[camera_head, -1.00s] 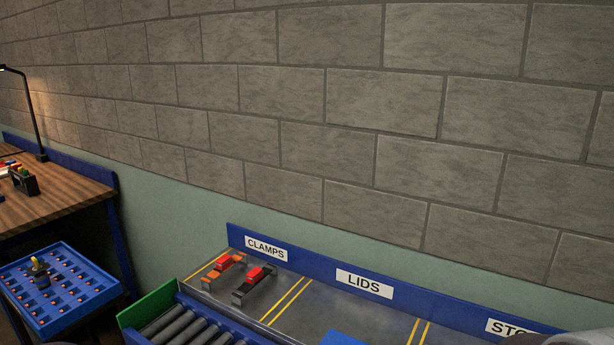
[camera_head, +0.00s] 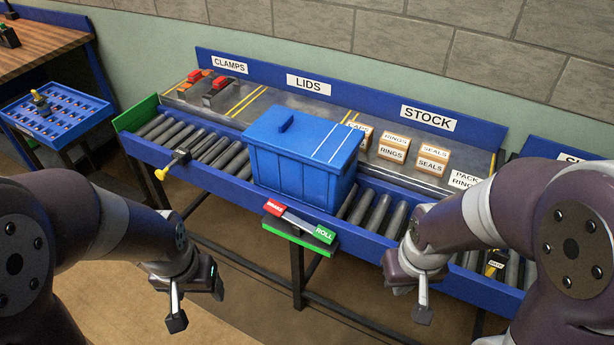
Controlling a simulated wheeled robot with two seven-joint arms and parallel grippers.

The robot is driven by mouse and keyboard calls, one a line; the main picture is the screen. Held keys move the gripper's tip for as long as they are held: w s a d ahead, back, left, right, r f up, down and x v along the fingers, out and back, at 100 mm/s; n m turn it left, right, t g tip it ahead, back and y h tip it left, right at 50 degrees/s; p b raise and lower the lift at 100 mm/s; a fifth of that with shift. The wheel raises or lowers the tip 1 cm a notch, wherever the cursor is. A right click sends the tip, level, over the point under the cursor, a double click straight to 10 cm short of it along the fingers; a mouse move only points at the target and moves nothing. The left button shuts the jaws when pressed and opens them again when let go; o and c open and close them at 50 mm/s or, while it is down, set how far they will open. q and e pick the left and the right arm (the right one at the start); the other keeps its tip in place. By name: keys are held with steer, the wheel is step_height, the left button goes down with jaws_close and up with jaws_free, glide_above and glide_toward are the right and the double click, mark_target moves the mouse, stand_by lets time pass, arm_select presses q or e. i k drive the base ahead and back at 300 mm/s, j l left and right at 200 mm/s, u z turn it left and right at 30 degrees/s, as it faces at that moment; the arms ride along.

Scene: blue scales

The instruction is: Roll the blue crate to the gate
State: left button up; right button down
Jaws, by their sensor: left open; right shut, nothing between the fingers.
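The blue crate (camera_head: 295,170) stands upright on the roller conveyor (camera_head: 215,150), near its middle, with a blue lid (camera_head: 300,133) on top. A black block with a yellow-knobbed handle (camera_head: 172,165) sits on the near rail left of the crate. A green plate (camera_head: 135,113) closes the conveyor's left end. I cannot tell which part is the gate. My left gripper (camera_head: 197,305) is open and empty, in front of the conveyor. My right gripper (camera_head: 421,312) is shut and empty, in front of the conveyor, right of the crate. Neither touches the crate.
A red and green panel marked ROLL (camera_head: 300,224) juts out below the crate. Behind the rollers, a shelf holds clamps (camera_head: 220,90) and small boxes (camera_head: 393,150). A blue tray (camera_head: 55,115) stands left.

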mark_target(325, 190)
steer(key=i+j+z, duration=0.15)
steer(key=z, duration=0.2)
steer(key=j+z, duration=0.35)
steer(key=i+j+z, duration=0.1)
steer(key=j, duration=0.55)
steer(key=i+j+z, duration=0.1)
steer(key=j, duration=0.6)
steer(key=i+j, duration=0.2)
steer(key=j, duration=0.5)
steer(key=i+j+z, duration=0.15)
steer(key=j, duration=0.55)
steer(key=j+z, duration=0.1)
steer(key=j, duration=0.6)
steer(key=i+j, duration=0.1)
steer(key=j, duration=0.15)
steer(key=i+j, duration=0.1)
steer(key=j, duration=0.1)
